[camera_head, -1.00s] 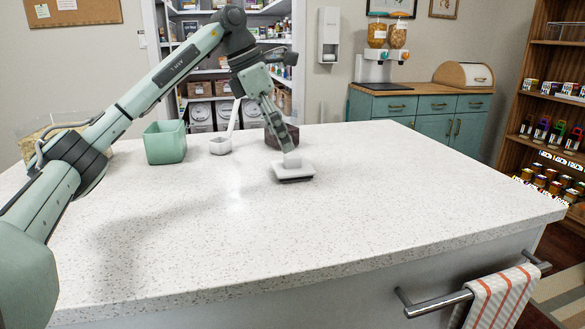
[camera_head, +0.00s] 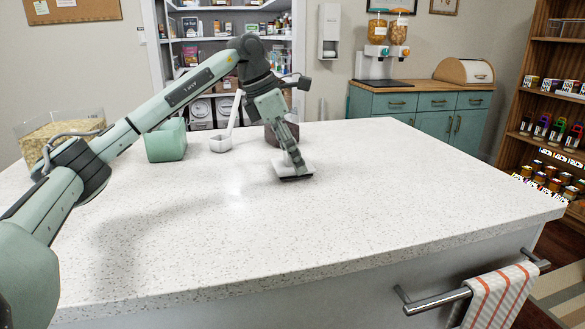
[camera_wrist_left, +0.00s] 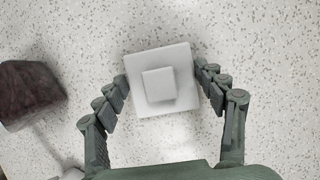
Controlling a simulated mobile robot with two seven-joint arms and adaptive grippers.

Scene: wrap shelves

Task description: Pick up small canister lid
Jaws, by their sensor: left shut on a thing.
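The small canister lid (camera_head: 290,168) is a white square with a raised square knob (camera_wrist_left: 158,85) and a dark lower edge. It sits on or very close to the speckled white counter (camera_head: 330,230); the head view does not settle which. My left gripper (camera_head: 295,166) reaches down over it from above. In the wrist view the left gripper's fingers (camera_wrist_left: 162,83) stand on either side of the lid, shut on it. My right gripper is in no view.
A dark brown block-like object (camera_wrist_left: 28,90) stands beside the gripper. Behind are a white long-handled scoop (camera_head: 221,144), a green container (camera_head: 166,141) and a clear bin of grain (camera_head: 55,130). The counter's front and right are clear.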

